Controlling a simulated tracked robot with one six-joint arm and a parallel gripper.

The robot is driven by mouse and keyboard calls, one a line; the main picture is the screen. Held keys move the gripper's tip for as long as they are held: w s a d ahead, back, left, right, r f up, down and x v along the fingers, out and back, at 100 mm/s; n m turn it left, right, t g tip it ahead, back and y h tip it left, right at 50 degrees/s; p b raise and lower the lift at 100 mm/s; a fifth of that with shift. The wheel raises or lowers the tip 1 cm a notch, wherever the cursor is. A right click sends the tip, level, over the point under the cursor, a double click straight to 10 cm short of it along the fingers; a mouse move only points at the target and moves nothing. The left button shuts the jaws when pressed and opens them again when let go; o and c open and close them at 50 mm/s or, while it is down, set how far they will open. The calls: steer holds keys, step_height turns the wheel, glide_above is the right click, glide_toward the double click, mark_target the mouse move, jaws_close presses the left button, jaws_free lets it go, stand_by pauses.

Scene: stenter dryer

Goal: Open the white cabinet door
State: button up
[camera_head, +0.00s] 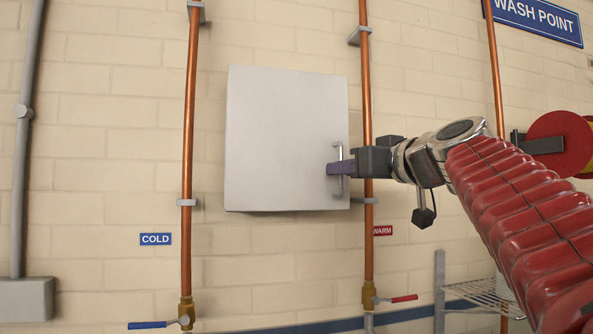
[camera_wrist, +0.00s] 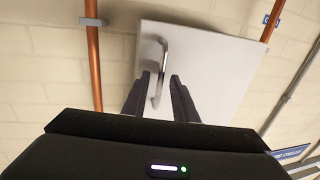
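The white cabinet door (camera_head: 283,140) is on the tiled wall between two copper pipes and looks shut. It fills the upper middle of the wrist view (camera_wrist: 205,65). Its vertical metal bar handle (camera_head: 341,185) is near the door's right edge; it also shows in the wrist view (camera_wrist: 163,50). My gripper (camera_head: 335,168) reaches in from the right at the handle. In the wrist view its two dark fingers (camera_wrist: 160,90) stand apart, one on each side of the handle, with gaps visible. The handle's lower end lies between the fingers.
A copper pipe (camera_head: 366,100) runs close to the cabinet's right side, behind my gripper. Another copper pipe (camera_head: 189,120) stands to the left. A red hose reel (camera_head: 560,140) and a wire shelf (camera_head: 485,295) are at the right.

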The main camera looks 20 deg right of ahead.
jaws_close()
steer(key=shift+d, duration=0.1)
stand_by(1.2)
